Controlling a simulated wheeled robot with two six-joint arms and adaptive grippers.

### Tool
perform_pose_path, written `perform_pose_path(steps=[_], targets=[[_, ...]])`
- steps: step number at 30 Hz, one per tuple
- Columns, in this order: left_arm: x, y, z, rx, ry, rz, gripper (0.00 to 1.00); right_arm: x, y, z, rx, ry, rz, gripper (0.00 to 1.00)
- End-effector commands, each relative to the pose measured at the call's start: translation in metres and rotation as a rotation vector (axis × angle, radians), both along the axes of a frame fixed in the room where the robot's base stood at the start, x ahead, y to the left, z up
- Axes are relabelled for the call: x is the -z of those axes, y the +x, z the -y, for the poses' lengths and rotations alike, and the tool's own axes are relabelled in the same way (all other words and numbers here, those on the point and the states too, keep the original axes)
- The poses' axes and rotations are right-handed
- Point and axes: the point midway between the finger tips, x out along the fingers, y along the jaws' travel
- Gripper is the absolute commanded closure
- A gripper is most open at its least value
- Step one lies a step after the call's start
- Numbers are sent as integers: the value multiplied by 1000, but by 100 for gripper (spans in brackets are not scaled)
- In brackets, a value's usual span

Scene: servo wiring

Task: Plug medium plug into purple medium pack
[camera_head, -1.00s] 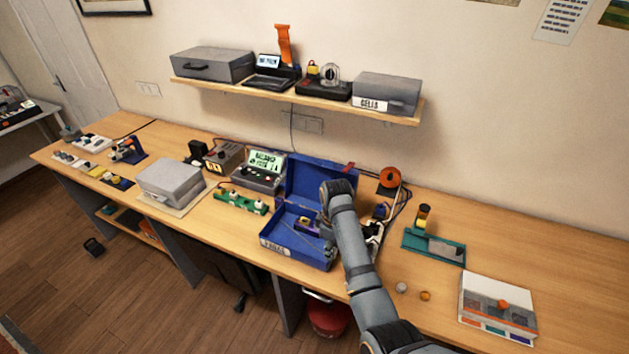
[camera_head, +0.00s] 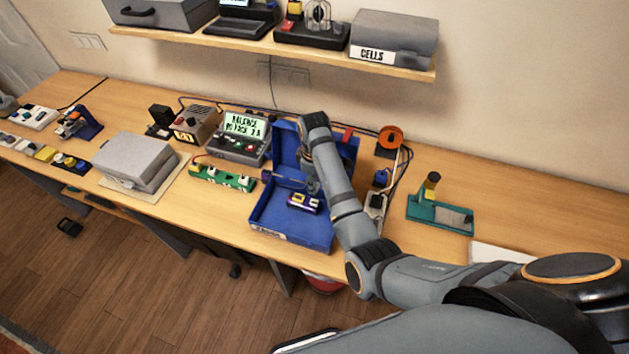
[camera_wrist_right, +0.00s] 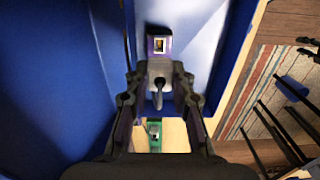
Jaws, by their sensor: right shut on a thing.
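The purple medium pack (camera_head: 304,202), with a pale yellow top, lies inside the open blue case (camera_head: 262,226). In the right wrist view the purple pack (camera_wrist_right: 159,45) is just beyond my right fingertips, with a pale socket facing me. My right gripper (camera_wrist_right: 158,76) is shut on a small grey piece with a dark lead, which I take for the medium plug (camera_wrist_right: 158,70). I cannot tell whether plug and pack touch. In the head view my right gripper (camera_head: 312,186) is over the case, partly hidden by its own arm. My left gripper is not in view.
The raised case lid (camera_head: 287,150) stands behind my right gripper. A green strip (camera_head: 222,179) and a lit tester (camera_head: 245,137) are on the left. An orange spool (camera_head: 390,138), cables and a teal stand (camera_head: 440,214) are on the right. A shelf (camera_head: 270,45) hangs above.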

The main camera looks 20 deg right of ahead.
Motion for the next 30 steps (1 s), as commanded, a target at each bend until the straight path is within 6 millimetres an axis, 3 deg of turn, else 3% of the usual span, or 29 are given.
perform_pose_path(steps=[3,7,10,18,30], targets=[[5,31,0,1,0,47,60,16,-1,0,0,0,-3,98],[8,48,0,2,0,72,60,30,-1,0,0,0,-3,98],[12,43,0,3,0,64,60,38,-1,0,0,0,-1,98],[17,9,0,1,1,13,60,47,0,0,0,0,-1,98],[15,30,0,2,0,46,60,47,0,0,0,0,-1,98]])
